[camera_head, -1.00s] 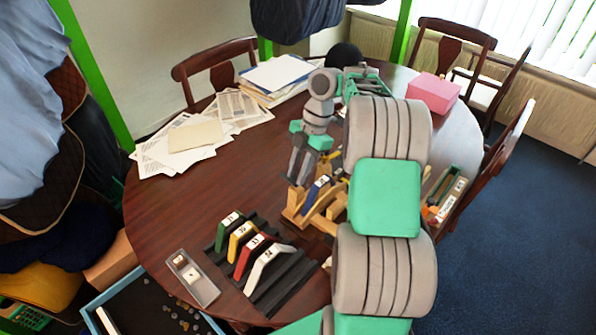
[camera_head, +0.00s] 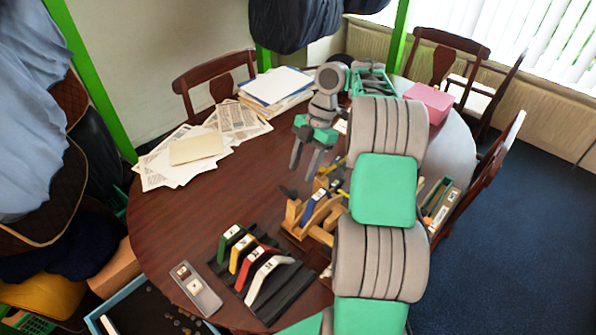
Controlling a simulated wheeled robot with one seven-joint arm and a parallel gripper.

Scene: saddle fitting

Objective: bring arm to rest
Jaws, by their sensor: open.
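My gripper (camera_head: 306,161) is open and empty, its fingers pointing down above the round wooden table (camera_head: 180,233). It is behind and above a wooden stand (camera_head: 318,215) that holds a blue labelled piece (camera_head: 313,204). My arm in grey and green covers the right part of the table and hides part of the stand. A black ribbed rack (camera_head: 285,293) at the front holds a green (camera_head: 230,240), a yellow (camera_head: 241,254), a red (camera_head: 252,264) and a white (camera_head: 267,275) labelled piece.
Papers (camera_head: 197,149) and a folder stack (camera_head: 275,87) lie at the back. A pink box (camera_head: 430,101) and a narrow tray (camera_head: 440,205) are on the right. A small grey case (camera_head: 196,288) and a blue-rimmed bin (camera_head: 150,312) are front left. The table's left middle is clear.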

